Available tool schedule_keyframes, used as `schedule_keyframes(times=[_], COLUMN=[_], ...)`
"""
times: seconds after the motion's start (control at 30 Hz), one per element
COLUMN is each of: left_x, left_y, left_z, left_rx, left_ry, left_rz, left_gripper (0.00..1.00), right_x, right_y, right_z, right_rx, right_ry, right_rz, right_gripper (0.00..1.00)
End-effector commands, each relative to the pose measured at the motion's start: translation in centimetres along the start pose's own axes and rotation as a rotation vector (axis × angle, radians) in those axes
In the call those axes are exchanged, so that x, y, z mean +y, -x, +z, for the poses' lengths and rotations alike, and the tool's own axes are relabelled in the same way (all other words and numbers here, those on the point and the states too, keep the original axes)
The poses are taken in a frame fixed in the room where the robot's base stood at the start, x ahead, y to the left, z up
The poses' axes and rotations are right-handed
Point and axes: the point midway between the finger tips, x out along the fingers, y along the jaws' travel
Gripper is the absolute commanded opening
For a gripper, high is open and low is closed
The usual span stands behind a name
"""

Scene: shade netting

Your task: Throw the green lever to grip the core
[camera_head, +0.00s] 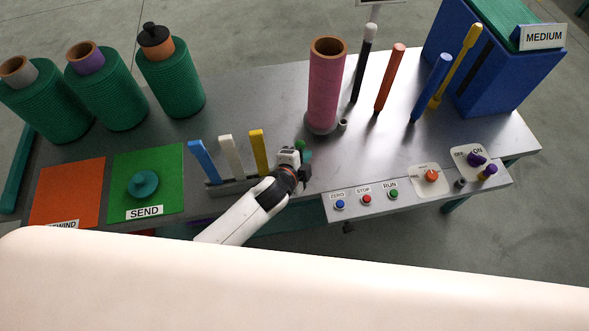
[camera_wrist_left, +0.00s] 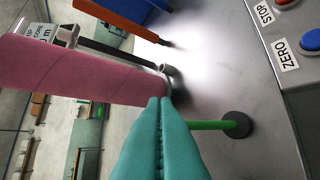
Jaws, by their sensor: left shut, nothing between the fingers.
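The green lever shows in the head view as a small green tip (camera_head: 300,145) beside my left gripper, the rest of it hidden. In the left wrist view its green rod (camera_wrist_left: 208,125) rises from a round dark base on the bench and passes behind my fingers. My left gripper (camera_head: 304,162) is shut and empty at the lever; its teal fingers (camera_wrist_left: 160,100) are pressed together. I cannot tell whether they touch the rod. The pink core (camera_head: 325,85) stands upright on the bench behind the lever, and also shows in the left wrist view (camera_wrist_left: 85,75). My right gripper is not in view.
Blue (camera_head: 204,161), white (camera_head: 231,154) and yellow (camera_head: 259,151) levers stand left of my gripper. A front panel (camera_head: 410,195) with buttons lies to the right. Several coloured rods stand behind it, near a blue box (camera_head: 505,75). Green spools (camera_head: 105,90) stand at the left.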

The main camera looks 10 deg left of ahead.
Motion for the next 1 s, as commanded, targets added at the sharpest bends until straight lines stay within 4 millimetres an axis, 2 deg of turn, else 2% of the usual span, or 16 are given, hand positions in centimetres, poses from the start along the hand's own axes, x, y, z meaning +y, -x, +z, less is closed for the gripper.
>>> schedule_keyframes(times=[0.17, 0.4, 0.5, 0.73, 0.87, 1.0], left_x=[0.1, 0.4, 0.5, 0.7, 0.7, 0.8], left_y=[2.6, 6.4, 7.5, 8.4, 8.4, 9.5], left_z=[-0.2, -0.1, -0.1, -0.1, -0.1, -1.2], left_rx=[0.000, 0.000, 0.000, 0.001, 0.003, 0.062], left_ry=[-0.003, -0.003, -0.003, -0.002, 0.001, 0.121], left_rz=[0.001, 0.000, 0.000, 0.000, 0.000, -0.029], left_gripper=[0.00, 0.00, 0.00, 0.00, 0.00, 0.00], right_x=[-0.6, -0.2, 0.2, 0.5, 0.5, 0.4], right_y=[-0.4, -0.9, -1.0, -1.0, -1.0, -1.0], right_z=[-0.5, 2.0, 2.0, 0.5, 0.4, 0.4], right_rx=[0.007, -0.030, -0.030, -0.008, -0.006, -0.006], right_ry=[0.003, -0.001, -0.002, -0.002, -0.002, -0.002], right_rz=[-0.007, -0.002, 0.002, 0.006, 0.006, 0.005], right_gripper=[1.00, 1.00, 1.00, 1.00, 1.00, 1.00])
